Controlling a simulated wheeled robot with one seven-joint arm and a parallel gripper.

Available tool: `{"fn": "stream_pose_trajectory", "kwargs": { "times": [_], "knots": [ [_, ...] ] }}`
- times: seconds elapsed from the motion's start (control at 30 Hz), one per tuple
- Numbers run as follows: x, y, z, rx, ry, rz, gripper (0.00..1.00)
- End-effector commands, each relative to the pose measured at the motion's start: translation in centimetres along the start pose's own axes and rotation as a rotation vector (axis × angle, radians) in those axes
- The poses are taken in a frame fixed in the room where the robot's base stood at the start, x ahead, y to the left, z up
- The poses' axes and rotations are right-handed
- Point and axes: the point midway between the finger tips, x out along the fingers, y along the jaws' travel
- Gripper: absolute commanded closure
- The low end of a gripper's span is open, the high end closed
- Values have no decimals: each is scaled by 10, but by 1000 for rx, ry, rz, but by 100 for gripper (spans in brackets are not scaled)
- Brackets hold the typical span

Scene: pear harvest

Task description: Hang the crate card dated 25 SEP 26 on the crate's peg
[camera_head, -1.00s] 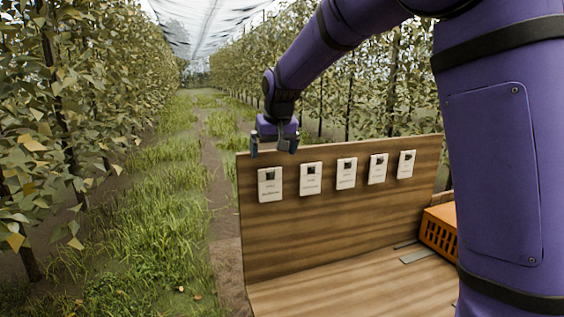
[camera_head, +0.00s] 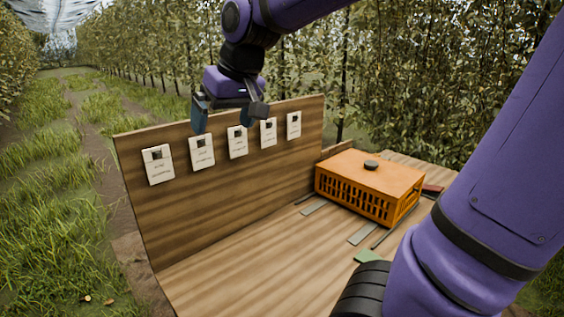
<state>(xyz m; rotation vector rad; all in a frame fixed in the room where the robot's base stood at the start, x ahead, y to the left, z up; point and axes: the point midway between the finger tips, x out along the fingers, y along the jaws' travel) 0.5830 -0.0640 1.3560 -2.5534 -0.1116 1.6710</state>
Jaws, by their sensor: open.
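Several white cards hang in a row on the upright wooden board, each with a dark patch at its top: the leftmost card (camera_head: 158,165), a second card (camera_head: 202,152), a third card (camera_head: 237,142), a fourth card (camera_head: 268,132) and the rightmost card (camera_head: 293,125). Their print is too small to read, so I cannot tell which is dated 25 SEP 26. My gripper (camera_head: 229,116) is open and empty, fingers down, in front of or above the second and third cards. The orange crate (camera_head: 350,192) sits right of the board; I cannot make out its peg.
The wooden board (camera_head: 190,205) rises from a wooden deck (camera_head: 235,265), whose middle is clear. A dark round knob (camera_head: 371,165) is on the crate's top. Grey strips (camera_head: 362,234) and a green patch (camera_head: 369,256) lie before the crate. Leafy tree rows stand behind.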

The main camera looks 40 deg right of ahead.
Motion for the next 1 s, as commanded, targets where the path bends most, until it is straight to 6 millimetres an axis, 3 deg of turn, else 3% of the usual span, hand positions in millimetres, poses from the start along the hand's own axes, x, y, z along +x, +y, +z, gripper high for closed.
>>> {"fn": "stream_pose_trajectory", "kwargs": {
  "times": [0.03,0.3,0.5,0.77,0.87,1.0],
  "knots": [
    [-8,2,18,-1,9,3,0],
    [-26,6,102,-20,36,49,0],
    [-27,7,144,-30,48,91,0],
    [-26,7,156,-34,49,108,0],
    [-26,6,146,-35,46,108,0],
    [-25,3,116,-35,37,112,0]
  ]
}}
